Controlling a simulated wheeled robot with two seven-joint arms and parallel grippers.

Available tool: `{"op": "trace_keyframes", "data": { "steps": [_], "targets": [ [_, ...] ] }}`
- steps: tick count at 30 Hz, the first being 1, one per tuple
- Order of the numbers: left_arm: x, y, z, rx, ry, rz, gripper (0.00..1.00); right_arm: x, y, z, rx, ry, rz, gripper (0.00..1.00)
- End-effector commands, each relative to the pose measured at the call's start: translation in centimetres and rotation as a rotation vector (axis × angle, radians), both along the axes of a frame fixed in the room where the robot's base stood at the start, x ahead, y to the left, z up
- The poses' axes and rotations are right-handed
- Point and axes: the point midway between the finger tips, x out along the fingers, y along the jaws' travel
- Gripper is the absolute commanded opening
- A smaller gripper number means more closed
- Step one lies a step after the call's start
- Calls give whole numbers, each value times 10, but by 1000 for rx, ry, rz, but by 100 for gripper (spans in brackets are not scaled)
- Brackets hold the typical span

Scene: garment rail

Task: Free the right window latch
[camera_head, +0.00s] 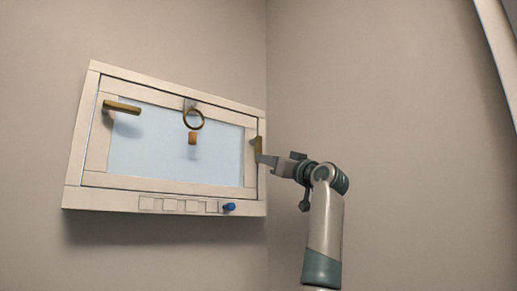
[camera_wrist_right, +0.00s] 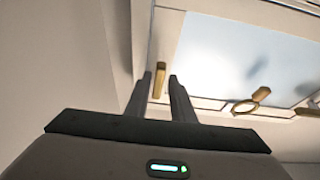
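The window (camera_head: 165,192) is a pale framed pane on the wall to the left of the corner. Its right latch (camera_head: 259,144) is a brass bar on the right side of the frame, standing roughly upright. The left latch (camera_head: 122,106) is a brass bar lying nearly level across the upper left of the frame. My right gripper (camera_head: 262,158) is at the right latch. In the right wrist view, the latch (camera_wrist_right: 160,80) shows between the two spread fingertips of my right gripper (camera_wrist_right: 160,76), with slim gaps visible on both sides. My left gripper is out of view.
A brass ring (camera_head: 195,120) hangs at the top middle of the window, with a small orange-brown block (camera_head: 192,138) below it. A blue knob (camera_head: 229,207) sits on the lower sill beside several square plates. The wall right of my arm is bare.

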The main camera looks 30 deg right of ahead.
Motion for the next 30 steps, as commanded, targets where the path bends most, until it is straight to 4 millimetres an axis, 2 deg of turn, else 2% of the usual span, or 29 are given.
{"op": "trace_keyframes", "data": {
  "steps": [1,10,16,25,26,28,30],
  "targets": [
    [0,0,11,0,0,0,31,8,1,8,2,3,2,22],
    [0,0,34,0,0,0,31,40,3,19,3,1,1,22],
    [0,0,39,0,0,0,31,48,3,21,0,1,0,22],
    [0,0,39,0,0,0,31,49,4,20,0,0,0,22],
    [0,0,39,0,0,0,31,49,4,20,0,0,0,20],
    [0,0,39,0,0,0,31,49,4,20,0,0,0,3],
    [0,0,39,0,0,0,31,49,4,20,0,0,0,0]
  ]
}}
